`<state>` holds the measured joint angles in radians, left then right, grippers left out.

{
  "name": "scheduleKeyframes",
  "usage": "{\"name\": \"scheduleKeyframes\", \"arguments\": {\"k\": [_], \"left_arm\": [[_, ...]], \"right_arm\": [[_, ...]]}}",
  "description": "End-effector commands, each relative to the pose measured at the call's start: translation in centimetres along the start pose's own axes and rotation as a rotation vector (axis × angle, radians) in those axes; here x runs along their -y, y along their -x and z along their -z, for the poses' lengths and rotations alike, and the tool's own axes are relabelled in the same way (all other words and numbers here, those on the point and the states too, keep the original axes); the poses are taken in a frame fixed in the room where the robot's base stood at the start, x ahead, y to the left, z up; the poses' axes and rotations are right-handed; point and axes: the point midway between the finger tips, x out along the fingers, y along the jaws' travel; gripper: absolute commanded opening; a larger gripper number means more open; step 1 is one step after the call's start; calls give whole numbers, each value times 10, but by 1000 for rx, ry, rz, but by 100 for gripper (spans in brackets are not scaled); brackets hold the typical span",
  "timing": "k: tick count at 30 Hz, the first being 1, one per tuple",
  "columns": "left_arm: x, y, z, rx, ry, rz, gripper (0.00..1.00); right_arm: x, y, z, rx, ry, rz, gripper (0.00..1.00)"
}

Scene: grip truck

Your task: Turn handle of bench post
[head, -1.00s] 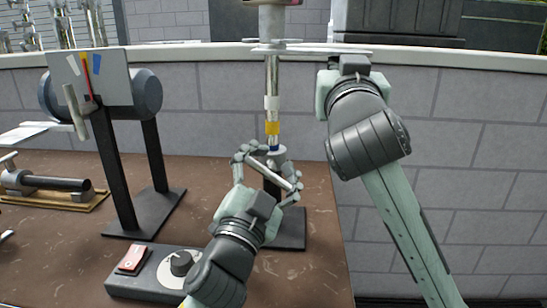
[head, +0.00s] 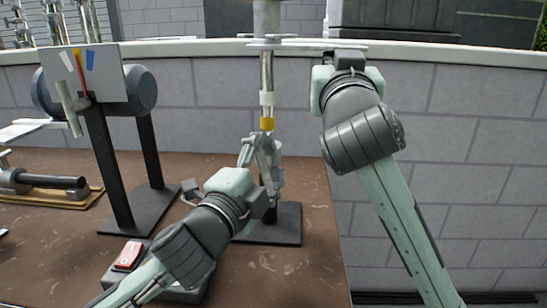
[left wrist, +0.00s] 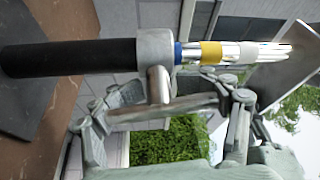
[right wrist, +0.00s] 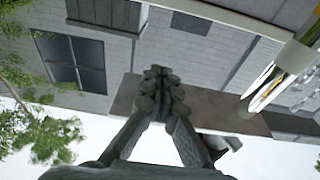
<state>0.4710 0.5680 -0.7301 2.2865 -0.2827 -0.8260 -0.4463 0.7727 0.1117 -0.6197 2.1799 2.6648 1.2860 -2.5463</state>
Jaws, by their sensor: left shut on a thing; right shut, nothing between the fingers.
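The bench post (head: 268,205) stands upright on a dark square base on the brown bench, with a shiny banded rod above its collar. In the left wrist view the grey collar (left wrist: 156,50) carries a short stem ending in a crossbar handle (left wrist: 170,110). My left gripper (head: 262,160) is at the collar and shut on this handle; its fingers (left wrist: 168,108) lie at both sides of the crossbar. In the head view the handle is mostly hidden behind them. My right gripper (right wrist: 160,78) is shut and empty, beside a flat plate (right wrist: 215,105) at the rod's upper part.
A grey drum on black legs (head: 145,88) with a pale panel stands left of the post. A control box with a red switch (head: 128,256) is partly hidden under my left arm. A block wall (head: 440,120) runs behind the bench.

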Motion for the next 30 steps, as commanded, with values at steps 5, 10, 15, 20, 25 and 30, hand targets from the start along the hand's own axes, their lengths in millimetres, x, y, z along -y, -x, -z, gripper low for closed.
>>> {"name": "scheduleKeyframes", "arguments": {"k": [5, 10, 15, 20, 25, 30], "left_arm": [[-1, 0, 2, -4, -22, -12, 39], [-2, 0, 2, -5, -25, -14, 39], [-2, 0, 2, -5, -24, -14, 38], [-2, 0, 2, -5, -24, -14, 81], [-1, 0, 1, -3, -24, -12, 98], [-1, 0, 1, -2, -24, -11, 98]], "right_arm": [[1, 0, 3, -7, -1, 2, 0], [1, 0, 3, -7, -1, 2, 0], [1, 0, 3, -7, -1, 2, 0], [1, 0, 3, -7, -1, 2, 0], [0, 0, 3, -7, -1, 2, 0], [0, 0, 3, -7, -1, 2, 0]]}}
